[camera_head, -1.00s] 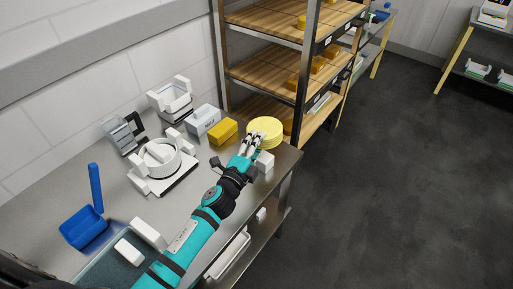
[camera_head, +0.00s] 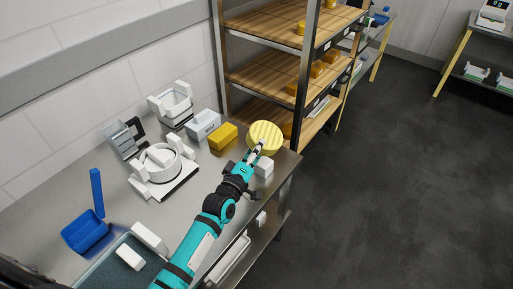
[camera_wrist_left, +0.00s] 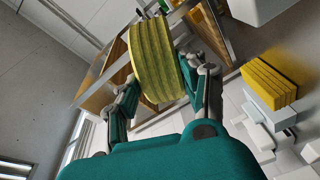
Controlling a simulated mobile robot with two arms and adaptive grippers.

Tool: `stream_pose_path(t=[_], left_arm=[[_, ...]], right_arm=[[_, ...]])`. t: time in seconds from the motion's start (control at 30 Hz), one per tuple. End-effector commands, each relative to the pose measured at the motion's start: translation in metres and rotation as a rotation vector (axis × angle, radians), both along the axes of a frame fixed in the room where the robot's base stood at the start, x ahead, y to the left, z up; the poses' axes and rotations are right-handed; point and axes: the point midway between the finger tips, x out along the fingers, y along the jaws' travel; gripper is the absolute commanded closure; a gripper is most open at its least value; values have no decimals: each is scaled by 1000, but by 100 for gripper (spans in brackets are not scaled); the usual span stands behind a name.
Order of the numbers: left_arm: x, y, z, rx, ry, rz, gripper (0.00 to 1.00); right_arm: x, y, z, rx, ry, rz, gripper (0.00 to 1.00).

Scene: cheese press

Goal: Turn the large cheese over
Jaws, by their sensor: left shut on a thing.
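The large cheese (camera_head: 265,135) is a round yellow wheel with a ridged face. In the head view it is tilted, its face turned partly toward the camera, at the far right end of the steel table. My left gripper (camera_head: 258,149) is shut on its near edge. In the left wrist view the cheese (camera_wrist_left: 155,62) sits between the two fingers, showing its ridges. Whether its lower edge touches the table is hidden. My right gripper is not in view.
A yellow block (camera_head: 223,136) and a grey-white box (camera_head: 203,124) stand left of the cheese, a white block (camera_head: 264,167) close on its near side. White press parts (camera_head: 163,165) and a blue scoop (camera_head: 86,230) are further left. A wooden-shelved rack (camera_head: 268,75) stands behind.

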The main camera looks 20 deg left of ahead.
Motion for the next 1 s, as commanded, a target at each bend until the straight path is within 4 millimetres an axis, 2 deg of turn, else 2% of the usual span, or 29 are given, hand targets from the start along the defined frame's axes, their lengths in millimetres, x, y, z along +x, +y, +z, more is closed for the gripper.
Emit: stream_pose_path(t=[0.1, 0.23, 0.8, 1.0], left_arm=[[0, 0, 2, -214, 26, 1, 96], [0, 0, -4, -398, 55, 1, 96], [1, 0, -64, -380, 50, 0, 96], [1, 0, -78, -379, 50, 0, 96]], right_arm=[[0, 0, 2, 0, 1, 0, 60], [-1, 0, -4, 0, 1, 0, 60], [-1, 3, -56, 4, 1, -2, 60], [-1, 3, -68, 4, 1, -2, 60]])
